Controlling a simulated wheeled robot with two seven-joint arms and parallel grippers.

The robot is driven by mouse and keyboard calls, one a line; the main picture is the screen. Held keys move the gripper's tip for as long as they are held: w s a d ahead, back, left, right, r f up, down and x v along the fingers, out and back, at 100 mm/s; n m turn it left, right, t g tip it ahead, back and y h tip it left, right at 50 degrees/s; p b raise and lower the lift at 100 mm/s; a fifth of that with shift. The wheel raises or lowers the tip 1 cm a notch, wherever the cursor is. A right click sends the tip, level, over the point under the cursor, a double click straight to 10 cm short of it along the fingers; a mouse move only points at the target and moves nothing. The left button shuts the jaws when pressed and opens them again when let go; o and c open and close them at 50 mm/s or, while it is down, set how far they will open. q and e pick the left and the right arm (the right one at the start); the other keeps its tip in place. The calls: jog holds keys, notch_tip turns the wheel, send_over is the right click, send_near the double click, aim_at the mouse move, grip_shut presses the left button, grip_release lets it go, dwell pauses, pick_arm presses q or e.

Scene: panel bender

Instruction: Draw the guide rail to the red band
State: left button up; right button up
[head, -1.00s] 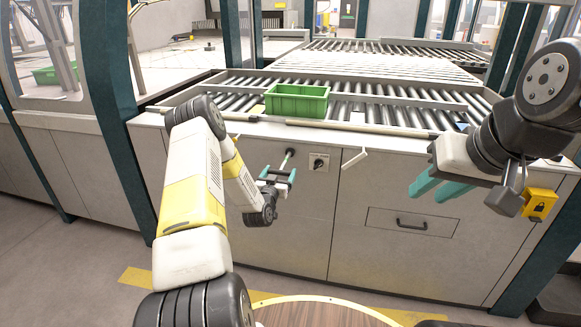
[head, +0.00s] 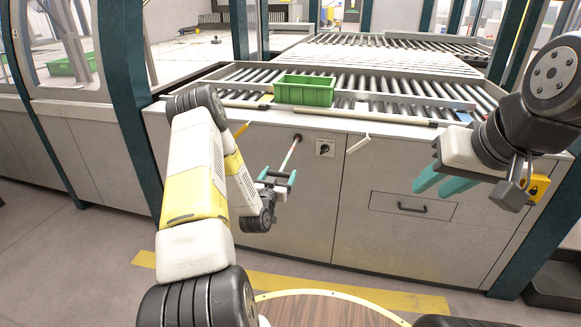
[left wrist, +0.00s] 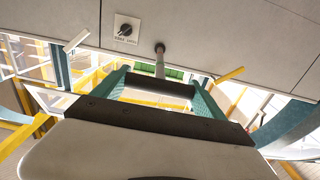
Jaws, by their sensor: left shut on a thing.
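The guide rail (head: 290,153) is a thin pale rod that sticks out of a dark round socket (head: 298,138) in the grey cabinet front. A reddish tint shows along it, but the band's exact edges are too small to tell. My left gripper (head: 277,177) is shut on the outer end of the rail, a short way out from the cabinet. In the left wrist view the rail (left wrist: 160,66) runs from the socket to between the teal fingers; its held end is hidden. My right gripper (head: 430,188) is open and empty before the cabinet at the right.
A dial switch (head: 324,148) sits right of the socket, with a pale angled lever (head: 358,144) beyond it. A yellow lever (head: 242,129) is at the left. A green crate (head: 304,91) stands on the roller table above. A drawer handle (head: 412,209) is lower right.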

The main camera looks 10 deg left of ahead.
pick_arm(q)
jog(key=o, duration=2)
jog(key=s, duration=0.7)
jog(key=shift+s+a, duration=0.15)
jog(key=shift+s, duration=0.25)
jog(key=w+d+r+m+g+h, duration=0.1)
jog(key=w+d+r+m+g, duration=0.15)
jog(key=r, duration=0.85)
jog(key=s+d+r+g, duration=0.1)
jog(key=s+r+g, duration=0.4)
jog(key=r, duration=0.4)
jog(key=s+d+r+g, duration=0.1)
jog(key=s+r, duration=0.2)
jog(key=s, duration=0.6)
jog(key=s+d+r+n+g, duration=0.1)
jog(key=s+d+r+g, duration=0.1)
jog(key=s, duration=0.8)
jog(key=s+d+r+n+g, duration=0.1)
jog(key=s+d+r, duration=0.1)
jog(key=s, duration=0.7)
jog(key=shift+s+d+r+h, duration=0.2)
jog(key=shift+r+h, duration=0.1)
jog(key=shift+r, duration=0.6)
